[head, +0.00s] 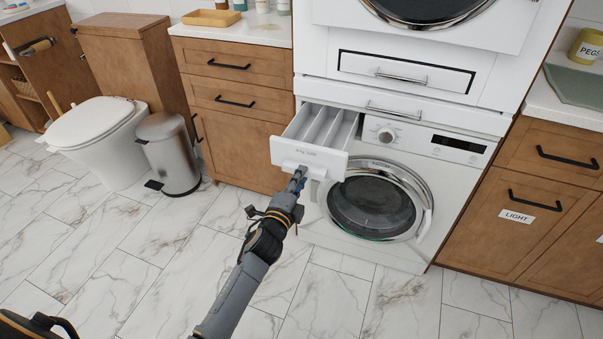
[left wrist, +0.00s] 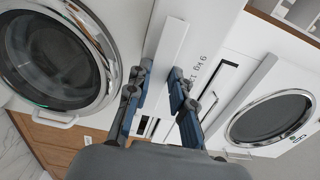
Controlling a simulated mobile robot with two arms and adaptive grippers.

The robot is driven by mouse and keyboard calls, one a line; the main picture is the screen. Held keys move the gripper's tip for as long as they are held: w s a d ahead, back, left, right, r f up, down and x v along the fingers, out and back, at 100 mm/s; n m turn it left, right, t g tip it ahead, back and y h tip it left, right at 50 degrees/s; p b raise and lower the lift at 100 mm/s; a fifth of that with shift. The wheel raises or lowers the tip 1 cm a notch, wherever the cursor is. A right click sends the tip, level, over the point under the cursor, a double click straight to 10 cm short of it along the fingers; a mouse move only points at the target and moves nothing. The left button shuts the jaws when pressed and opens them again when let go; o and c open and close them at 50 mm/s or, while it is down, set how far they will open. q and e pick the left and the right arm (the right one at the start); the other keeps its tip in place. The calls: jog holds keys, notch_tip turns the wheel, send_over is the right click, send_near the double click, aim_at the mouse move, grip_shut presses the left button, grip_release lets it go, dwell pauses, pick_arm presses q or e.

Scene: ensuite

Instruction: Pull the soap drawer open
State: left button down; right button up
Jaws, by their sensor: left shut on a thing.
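The soap drawer (head: 311,158) is a white tray with long compartments, at the upper left of the white washing machine (head: 440,180). It stands pulled out of the machine, its inside visible from above. My left gripper (head: 298,176) is at the lower part of its front and is shut on the drawer's handle. In the left wrist view, the fingers of my left gripper (left wrist: 160,88) are on either side of a white strip of the drawer front (left wrist: 170,45). The exact contact is partly hidden by the fingers. My right gripper is not in view.
The washer's round door (head: 372,205) is closed, just right of the drawer. A second machine is stacked above. Wooden cabinets (head: 232,100) stand left, with a steel bin (head: 168,153) and toilet (head: 95,125) beyond. The marble-look floor in front is clear.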

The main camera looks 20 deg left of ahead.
pick_arm(q)
jog(key=shift+s+f, duration=0.1)
jog(key=shift+f, duration=0.25)
jog(key=c, duration=1.3)
grip_release()
jog(key=shift+o, duration=0.4)
jog(key=shift+r, duration=0.15)
jog(key=s, duration=1.1)
jog(key=shift+s+a, duration=0.2)
jog(key=shift+s, duration=0.2)
